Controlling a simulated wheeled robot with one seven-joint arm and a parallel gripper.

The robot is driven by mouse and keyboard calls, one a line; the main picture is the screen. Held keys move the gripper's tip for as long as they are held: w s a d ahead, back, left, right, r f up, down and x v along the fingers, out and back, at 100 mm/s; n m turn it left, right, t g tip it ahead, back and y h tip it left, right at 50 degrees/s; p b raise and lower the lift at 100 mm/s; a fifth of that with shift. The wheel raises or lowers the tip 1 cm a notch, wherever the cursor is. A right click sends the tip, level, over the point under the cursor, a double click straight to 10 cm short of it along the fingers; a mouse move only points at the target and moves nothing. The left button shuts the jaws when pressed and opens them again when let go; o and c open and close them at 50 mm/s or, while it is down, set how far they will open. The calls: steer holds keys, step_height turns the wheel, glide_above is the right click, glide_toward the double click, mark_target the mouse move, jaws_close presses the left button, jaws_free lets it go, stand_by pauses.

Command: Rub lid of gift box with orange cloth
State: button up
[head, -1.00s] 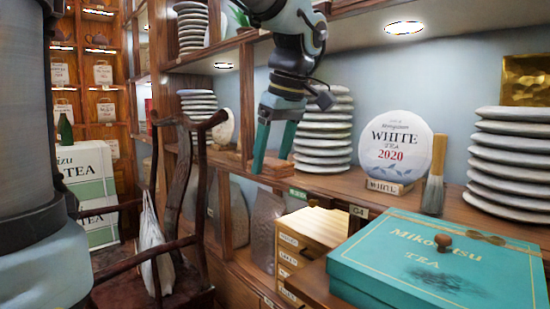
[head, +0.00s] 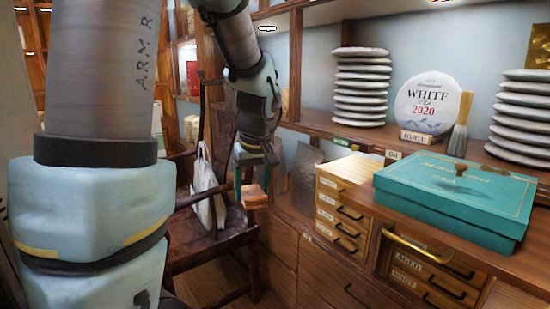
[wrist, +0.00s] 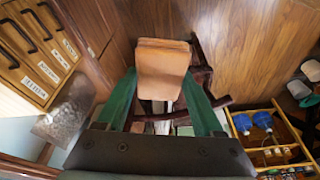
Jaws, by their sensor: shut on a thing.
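The gift box (head: 450,210) is teal and closed, on the wooden counter at the right of the head view. Its lid (head: 500,187) has gold lettering, a small brown knob and a dark smudge. My gripper (head: 253,176) is left of the box, well apart from it, in front of the dark chair. It is shut on the orange cloth (head: 254,196), which looks like a folded tan-orange pad. In the wrist view the cloth (wrist: 162,70) sits between the teal fingertips (wrist: 160,95). The box is not in the wrist view.
Wooden drawers (head: 340,200) stand between my gripper and the box. A brush (head: 461,125), a white tea cake (head: 427,104) and cake stacks (head: 360,88) are behind the box. A dark chair (head: 215,235) with a white bag (head: 208,190) is at the left.

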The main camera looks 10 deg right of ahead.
steer(key=w+a+f+m, duration=0.1)
steer(key=w+a+f, duration=0.1)
steer(key=a+f, duration=0.5)
steer(key=w+a+f+m, duration=0.1)
steer(key=w+a+f, duration=0.1)
steer(key=a+f, duration=0.5)
step_height(320, 180, down, 3)
steer(key=shift+f+m+t+h, duration=0.2)
steer(key=shift+m+t+h, duration=0.1)
steer(key=shift+t+h, duration=0.1)
